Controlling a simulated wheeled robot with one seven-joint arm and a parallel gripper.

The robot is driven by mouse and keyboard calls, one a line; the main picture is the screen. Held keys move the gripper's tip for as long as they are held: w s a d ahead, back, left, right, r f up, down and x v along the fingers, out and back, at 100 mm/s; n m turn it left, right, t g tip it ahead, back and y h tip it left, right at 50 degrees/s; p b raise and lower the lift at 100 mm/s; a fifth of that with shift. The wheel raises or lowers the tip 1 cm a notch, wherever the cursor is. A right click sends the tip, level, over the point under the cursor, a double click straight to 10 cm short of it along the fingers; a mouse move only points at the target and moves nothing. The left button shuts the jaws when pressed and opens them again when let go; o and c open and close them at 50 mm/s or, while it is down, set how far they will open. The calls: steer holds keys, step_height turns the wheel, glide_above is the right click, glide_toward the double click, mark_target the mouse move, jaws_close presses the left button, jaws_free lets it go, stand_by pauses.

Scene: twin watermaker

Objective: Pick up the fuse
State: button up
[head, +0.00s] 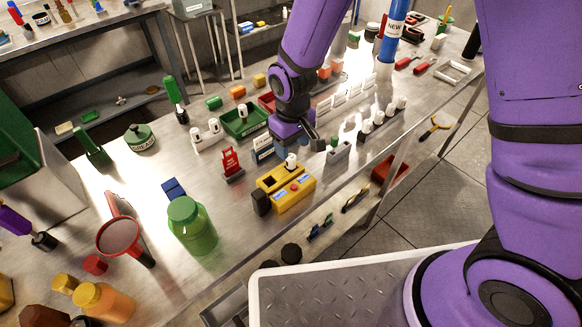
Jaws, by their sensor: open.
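Small white cylinders with dark marks look like fuses. One white cylinder (291,160) stands at the back edge of the yellow tester box (287,191), just below my gripper in the picture. Another white cylinder (243,113) is in the green tray (240,126) to the left. More stand in a white rack (207,134) left of that tray and in a row (379,119) at the right. I cannot tell which one the task means. My gripper (302,144) points down over the bench, open, with its fingers partly hidden by the wrist. I see nothing held in it.

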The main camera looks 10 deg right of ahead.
mark_target(291, 157)
steer(key=shift+a+f, duration=0.15)
steer(key=shift+f, duration=2.5)
jaws_close()
steer(key=shift+r, duration=0.2)
